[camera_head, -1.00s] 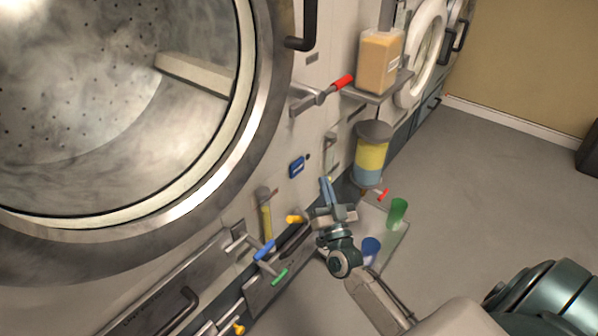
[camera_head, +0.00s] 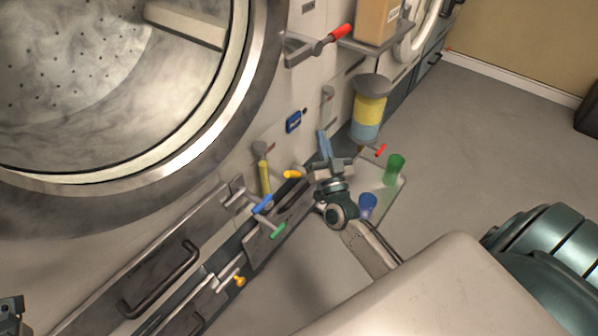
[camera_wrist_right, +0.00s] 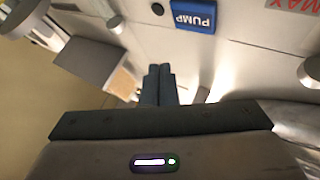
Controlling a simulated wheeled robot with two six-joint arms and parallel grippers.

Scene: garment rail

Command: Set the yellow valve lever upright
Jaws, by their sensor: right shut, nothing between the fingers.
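A short yellow lever handle (camera_head: 292,174) juts out sideways, pointing left, low on the machine front in the head view. A second, orange-yellow handle (camera_head: 239,280) sits lower left. My right gripper (camera_head: 322,133) is shut and empty, just right of and above the first yellow handle, apart from it, its fingers pointing up the picture. In the right wrist view its closed fingers (camera_wrist_right: 160,70) show below a blue PUMP label (camera_wrist_right: 193,14); no yellow lever can be made out there. A dark part (camera_head: 11,308) at the lower left edge may be my left gripper; its fingers are unclear.
Blue (camera_head: 262,205) and green (camera_head: 278,230) handles stand out near the yellow one, beside a yellow tube (camera_head: 264,178). A yellow-and-blue container (camera_head: 369,108) hangs above right. Blue (camera_head: 367,204) and green (camera_head: 394,168) cups stand below right. Open floor lies right.

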